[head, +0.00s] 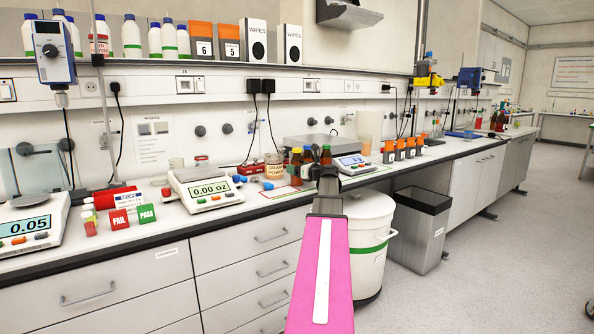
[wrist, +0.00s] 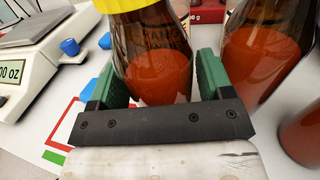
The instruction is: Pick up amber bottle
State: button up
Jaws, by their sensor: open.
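Several amber bottles with orange-red contents stand close together on the bench. In the wrist view, one amber bottle (wrist: 155,60) with a yellow band sits between the two green fingers of my gripper (wrist: 158,82). The fingers are open on either side of it; contact is not clear. A second amber bottle (wrist: 258,55) stands just right of the right finger, and a third (wrist: 303,135) is cut off at the right edge. In the head view, an amber bottle (head: 296,167) shows left of my gripper (head: 324,178), which partly hides the group.
A scale (head: 204,188) stands left of the bottles and another (head: 354,164) to the right. A labelled jar (head: 274,166) and blue caps (head: 243,179) are close by on the left. A white bin (head: 370,235) stands below the bench edge.

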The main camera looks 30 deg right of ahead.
jog(key=c, duration=0.8)
jog(key=shift+c, duration=0.2)
jog(key=shift+r, duration=0.15)
